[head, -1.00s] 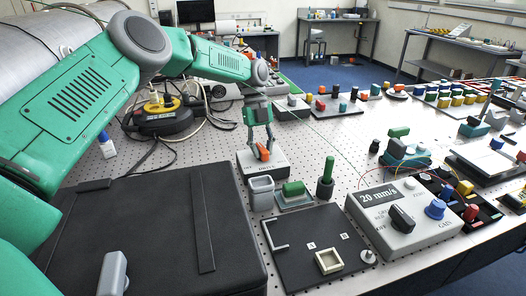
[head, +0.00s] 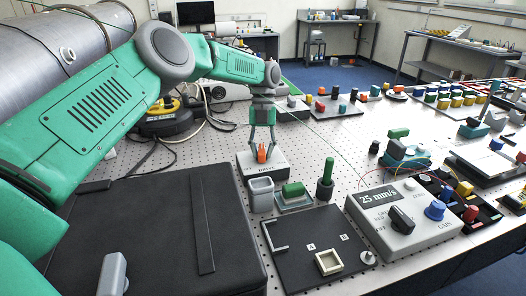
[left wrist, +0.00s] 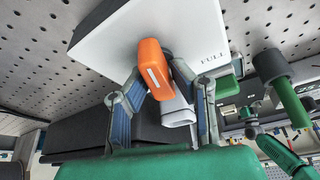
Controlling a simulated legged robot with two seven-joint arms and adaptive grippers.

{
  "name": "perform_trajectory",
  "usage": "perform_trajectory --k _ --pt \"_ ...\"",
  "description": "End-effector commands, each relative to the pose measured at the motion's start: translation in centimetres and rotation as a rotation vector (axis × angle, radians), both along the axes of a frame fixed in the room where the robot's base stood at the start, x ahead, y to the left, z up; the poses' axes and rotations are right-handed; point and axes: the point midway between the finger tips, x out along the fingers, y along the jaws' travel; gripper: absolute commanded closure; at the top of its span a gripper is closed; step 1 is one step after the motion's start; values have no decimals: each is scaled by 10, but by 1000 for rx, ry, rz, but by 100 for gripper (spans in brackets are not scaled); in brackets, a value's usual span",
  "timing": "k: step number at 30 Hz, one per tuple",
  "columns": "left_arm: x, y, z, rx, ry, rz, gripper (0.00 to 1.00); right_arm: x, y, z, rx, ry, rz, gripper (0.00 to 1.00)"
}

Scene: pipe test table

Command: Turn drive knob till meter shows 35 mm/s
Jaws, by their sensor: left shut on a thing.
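The orange drive knob (head: 262,153) stands on a white box (head: 275,165) at the middle of the table. My left gripper (head: 262,150) comes down from above and is shut on the knob. In the left wrist view the orange knob (left wrist: 155,68) sits between the two fingers (left wrist: 165,90), with a white mark on its side. The meter (head: 378,197) on the grey control box reads 25 mm/s. In the left wrist view a green arm with a small grey end (left wrist: 252,130) shows at the lower right, likely my right one; its jaws are too small to read.
The control box (head: 428,232) carries a black dial and a blue knob. A black case (head: 150,240) fills the left front.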

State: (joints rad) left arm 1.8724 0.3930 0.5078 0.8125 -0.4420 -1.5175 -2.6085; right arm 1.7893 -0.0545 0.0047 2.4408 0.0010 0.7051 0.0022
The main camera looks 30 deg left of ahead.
Motion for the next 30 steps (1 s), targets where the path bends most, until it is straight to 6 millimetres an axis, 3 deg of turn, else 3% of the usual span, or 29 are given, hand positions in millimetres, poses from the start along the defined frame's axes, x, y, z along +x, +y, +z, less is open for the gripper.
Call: perform_trajectory --k 7,8,9,20,30 --pt "3 2 3 3 -11 4 100 0 0 0 0 0 0 60" --pt "2 2 3 3 -10 4 70 0 0 0 0 0 0 60" --pt "2 2 3 3 -10 4 60 0 0 0 0 0 0 60" --pt "2 1 4 2 -5 4 60 -3 0 1 0 -3 0 60" --pt "21 11 46 3 -7 6 60 -3 0 1 0 -3 0 60"
